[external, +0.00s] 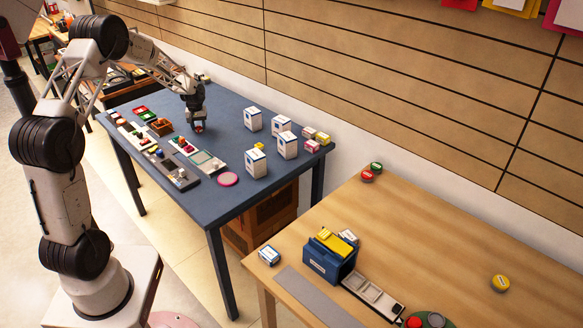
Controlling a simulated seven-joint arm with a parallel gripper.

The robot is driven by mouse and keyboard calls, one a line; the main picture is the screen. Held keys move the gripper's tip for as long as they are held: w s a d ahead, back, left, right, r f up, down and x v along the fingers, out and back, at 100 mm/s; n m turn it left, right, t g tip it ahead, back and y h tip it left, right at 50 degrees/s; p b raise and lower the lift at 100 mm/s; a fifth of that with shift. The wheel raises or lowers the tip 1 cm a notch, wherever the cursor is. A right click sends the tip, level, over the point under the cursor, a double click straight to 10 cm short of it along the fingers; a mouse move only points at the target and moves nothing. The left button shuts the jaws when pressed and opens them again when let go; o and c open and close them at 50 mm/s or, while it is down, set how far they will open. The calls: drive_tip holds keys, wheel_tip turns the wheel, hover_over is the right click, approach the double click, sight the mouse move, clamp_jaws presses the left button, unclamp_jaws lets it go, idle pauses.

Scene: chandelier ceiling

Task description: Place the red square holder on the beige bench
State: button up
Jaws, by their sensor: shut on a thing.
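My gripper (198,128) is low over the dark blue table, near its middle, with its fingers pointing down. It is shut on a small red thing (199,129), mostly hidden by the fingers. I cannot tell for sure that this is the red square holder, or whether it touches the tabletop. Another red piece (141,112) lies at the table's far left among small items. The beige bench (440,250) is the light wooden table at the lower right, apart from my gripper.
On the dark blue table (222,200) stand several white boxes (256,163), right of my gripper. Trays (208,161) and a pink disc (228,179) lie nearer.

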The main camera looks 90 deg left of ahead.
drive_tip(key=shift+r, duration=5)
